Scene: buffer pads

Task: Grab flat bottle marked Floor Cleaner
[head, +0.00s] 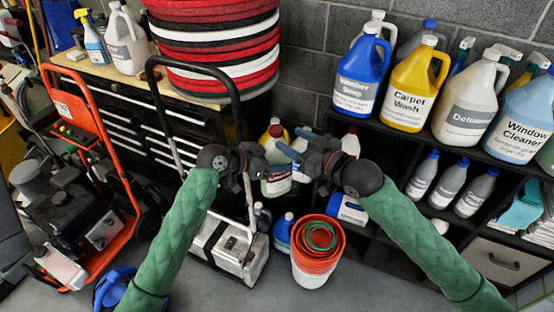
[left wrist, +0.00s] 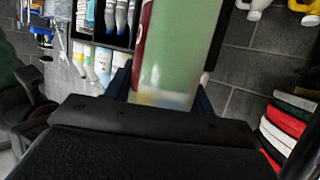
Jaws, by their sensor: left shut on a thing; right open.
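A pale green, see-through bottle (head: 277,187) with a dark red and white label is between my two hands in the head view. Its label is too small to read there. My left gripper (head: 265,168) is shut on this bottle. In the left wrist view the bottle (left wrist: 178,55) stands out between the blue fingers, with a dark red label edge on its left side. My right gripper (head: 290,157) is open, close to the bottle's right side. I cannot tell whether its fingers touch the bottle. Both hands partly hide the bottle.
A shelf on the right holds large jugs, including Carpet Wash (head: 416,88) and Window Cleaner (head: 522,115). Stacked red, white and black pads (head: 215,45) rest on the bench at left. An orange bucket (head: 318,262) and a silver-boxed cart (head: 228,250) stand on the floor below.

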